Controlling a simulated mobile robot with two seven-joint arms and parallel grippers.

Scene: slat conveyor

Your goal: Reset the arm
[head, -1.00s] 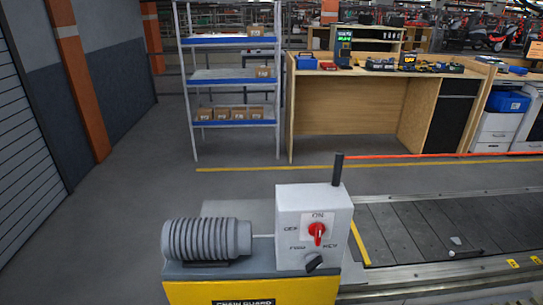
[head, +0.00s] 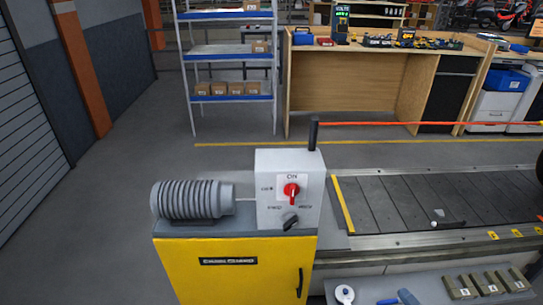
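Neither of my grippers nor my arms shows in the head view. The slat conveyor (head: 390,205) runs off to the right, with dark slats and a yellow stripe at its near-left end. At its left end stands a yellow drive cabinet (head: 215,275) with a grey ribbed motor (head: 190,199) on top. Beside the motor is a white control box (head: 262,205) with a red knob (head: 291,190) under the word ON and a black knob (head: 290,221) below it. A small pale object (head: 438,213) with a dark part lies on the slats.
A grey ledge (head: 440,279) in front of the conveyor holds a white-and-blue round item (head: 344,294) and several olive blocks (head: 483,284). A shelf rack (head: 230,48) and a wooden workbench (head: 340,82) stand behind. Floor on the left is clear.

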